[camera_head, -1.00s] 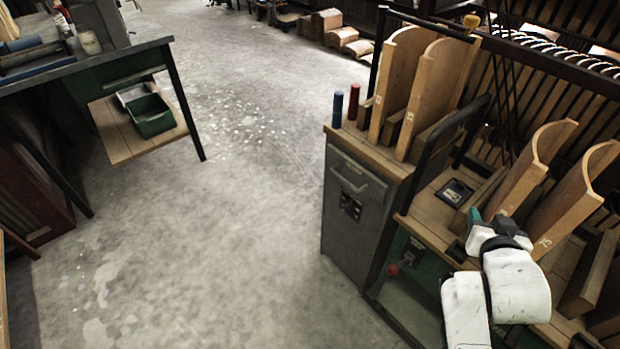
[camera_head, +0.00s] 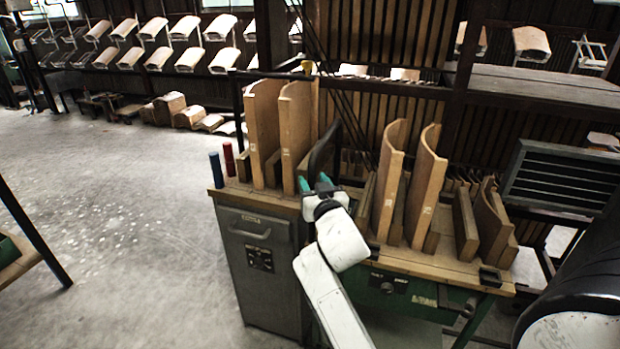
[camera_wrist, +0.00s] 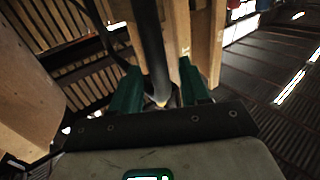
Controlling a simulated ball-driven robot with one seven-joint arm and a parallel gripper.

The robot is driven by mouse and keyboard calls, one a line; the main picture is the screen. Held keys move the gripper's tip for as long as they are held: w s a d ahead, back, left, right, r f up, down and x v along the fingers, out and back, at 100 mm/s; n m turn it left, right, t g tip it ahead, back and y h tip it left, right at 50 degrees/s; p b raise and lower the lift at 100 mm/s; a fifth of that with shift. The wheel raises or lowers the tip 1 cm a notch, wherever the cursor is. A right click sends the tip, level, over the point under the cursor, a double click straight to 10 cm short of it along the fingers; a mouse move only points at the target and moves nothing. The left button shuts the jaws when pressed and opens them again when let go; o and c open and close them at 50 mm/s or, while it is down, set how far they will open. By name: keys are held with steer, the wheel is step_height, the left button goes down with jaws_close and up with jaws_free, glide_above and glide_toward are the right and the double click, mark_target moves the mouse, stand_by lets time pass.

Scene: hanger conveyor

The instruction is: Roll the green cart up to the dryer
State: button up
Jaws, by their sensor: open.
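The green cart (camera_head: 400,303) has a green frame and a wooden top with curved wooden pieces standing on it. A black bar handle (camera_head: 325,150) rises at its left end. My gripper (camera_head: 316,184) is open at this handle, with teal fingers. In the wrist view, a dark bar (camera_wrist: 150,45) runs between the two open fingers (camera_wrist: 160,85); the fingers look apart from it. I cannot tell for sure which thing is the dryer; a dark louvered unit (camera_head: 560,180) stands to the right of the cart.
A grey cabinet (camera_head: 255,262) with curved wooden pieces, a blue and a red cylinder on top stands directly left of the cart. Open concrete floor (camera_head: 130,240) lies further left. Racks (camera_head: 150,45) line the back. A table leg (camera_head: 35,230) shows at far left.

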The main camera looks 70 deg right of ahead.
steer(key=shift+x, duration=1.3)
steer(key=shift+s, duration=0.1)
steer(key=shift+c, duration=0.3)
jaws_close()
